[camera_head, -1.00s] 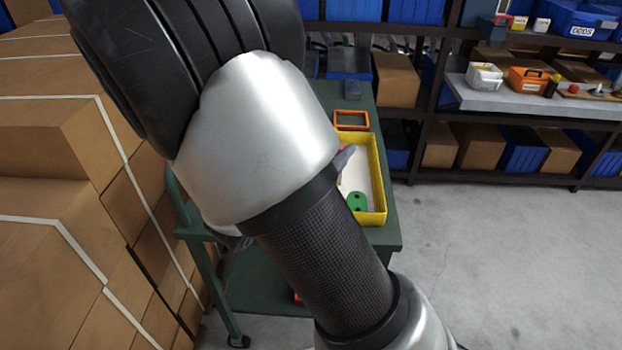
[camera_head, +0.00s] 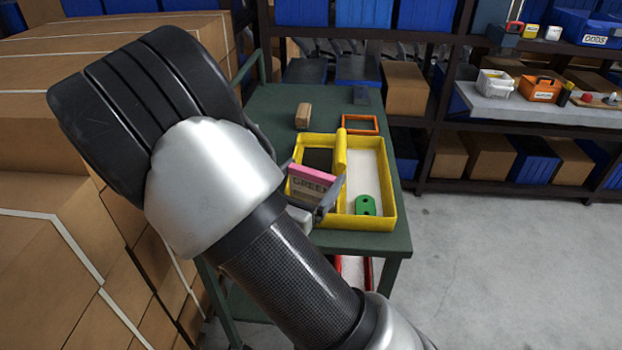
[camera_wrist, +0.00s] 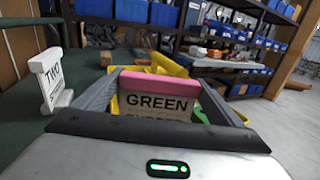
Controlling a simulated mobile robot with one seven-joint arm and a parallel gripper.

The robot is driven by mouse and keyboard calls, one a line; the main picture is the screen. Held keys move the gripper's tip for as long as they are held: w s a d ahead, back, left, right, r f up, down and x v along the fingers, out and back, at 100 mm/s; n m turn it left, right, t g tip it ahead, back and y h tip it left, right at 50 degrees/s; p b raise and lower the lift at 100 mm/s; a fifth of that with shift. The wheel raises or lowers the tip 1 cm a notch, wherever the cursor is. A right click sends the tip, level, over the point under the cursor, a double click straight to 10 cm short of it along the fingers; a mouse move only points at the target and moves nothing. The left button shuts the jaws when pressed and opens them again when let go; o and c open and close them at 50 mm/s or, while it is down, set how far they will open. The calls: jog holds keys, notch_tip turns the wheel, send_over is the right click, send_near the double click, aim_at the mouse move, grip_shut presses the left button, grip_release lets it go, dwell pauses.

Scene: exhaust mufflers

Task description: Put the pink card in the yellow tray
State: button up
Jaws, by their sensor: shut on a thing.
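The pink card (camera_head: 312,186) has a pink top edge and a pale face lettered "GREEN", with a second line partly hidden. My gripper (camera_head: 313,190) is shut on it and holds it upright. In the wrist view the card (camera_wrist: 158,104) stands between the two grey fingers (camera_wrist: 160,98). The yellow tray (camera_head: 378,222) lies on the green cart, with a dark left compartment and a white right one split by a yellow divider. In the head view the card overlaps the left compartment's near part; its height above the tray is unclear. A green piece (camera_head: 365,205) lies in the right compartment.
A white lettered piece (camera_wrist: 52,82) stands left in the wrist view. Cardboard boxes (camera_head: 50,230) crowd the left.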

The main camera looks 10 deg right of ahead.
jog(key=o, duration=1.2)
jog(key=shift+c, duration=0.2)
